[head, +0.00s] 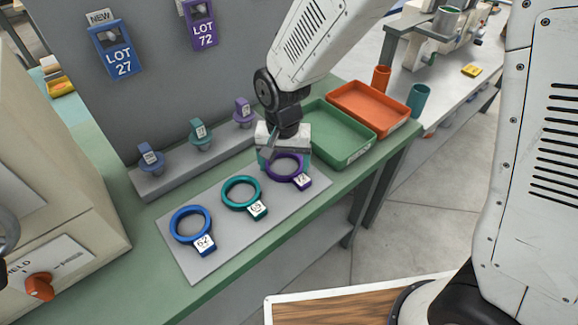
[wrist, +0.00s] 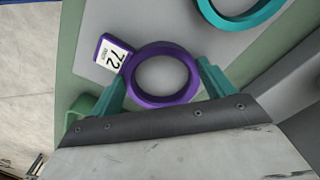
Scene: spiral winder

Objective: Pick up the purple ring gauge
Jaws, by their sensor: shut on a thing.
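The purple ring gauge (head: 272,166) is at the right end of the grey mat in the head view, with its white tag marked 72 toward the front. In the wrist view the purple ring gauge (wrist: 134,86) sits between the two teal fingers of my gripper (wrist: 165,88). The fingers are on opposite sides of the ring, and the gripper is shut on it. In the head view my gripper (head: 283,160) is over the ring and hides part of it. The ring appears at or very near the mat; I cannot tell whether it is lifted.
A teal ring gauge (head: 240,178) and a blue ring gauge (head: 175,226) lie on the grey mat (head: 290,213) to the left. A stepped rack with plug gauges (head: 201,143) stands behind. Green (head: 362,161) and orange (head: 400,126) trays are at the right.

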